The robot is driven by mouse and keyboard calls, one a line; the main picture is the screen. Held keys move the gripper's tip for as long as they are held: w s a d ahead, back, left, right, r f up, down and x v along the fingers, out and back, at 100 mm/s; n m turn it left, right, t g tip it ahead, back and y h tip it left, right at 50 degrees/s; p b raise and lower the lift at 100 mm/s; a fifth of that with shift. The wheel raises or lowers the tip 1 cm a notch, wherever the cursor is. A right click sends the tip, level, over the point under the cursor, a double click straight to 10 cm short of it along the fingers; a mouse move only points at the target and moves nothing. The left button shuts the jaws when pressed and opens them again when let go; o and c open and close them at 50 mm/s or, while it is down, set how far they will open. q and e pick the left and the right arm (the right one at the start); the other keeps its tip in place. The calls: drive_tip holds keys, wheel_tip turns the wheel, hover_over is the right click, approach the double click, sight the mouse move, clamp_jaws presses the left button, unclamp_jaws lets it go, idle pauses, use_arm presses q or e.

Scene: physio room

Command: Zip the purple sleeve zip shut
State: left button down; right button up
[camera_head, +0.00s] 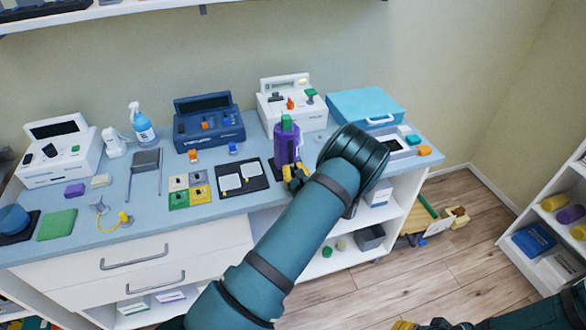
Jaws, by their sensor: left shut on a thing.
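The purple sleeve (282,150) stands upright on the blue-grey counter, with a green piece showing at its top. My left gripper (294,178) is at the lower front of the sleeve, its yellow fingertips shut at the sleeve's zip side. The zip pull and the zip line are too small and too covered by the fingers to make out. My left arm reaches up from the bottom and hides the counter edge to the right of the sleeve. My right gripper (425,325) shows only in part at the bottom edge; its jaws cannot be made out.
A blue device (208,124) and a white device (292,103) stand behind the sleeve. A black board with white pads (241,179) lies to its left. A turquoise case (365,106) is at the back right.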

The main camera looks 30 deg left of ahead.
use_arm(q)
drive_tip(key=shift+f, duration=0.25)
drive_tip(key=c, duration=0.9)
unclamp_jaws()
drive_tip(key=shift+c, duration=0.2)
drive_tip(key=v, duration=1.2)
drive_tip(key=shift+s+r, duration=0.1)
drive_tip(key=shift+r, duration=0.05)
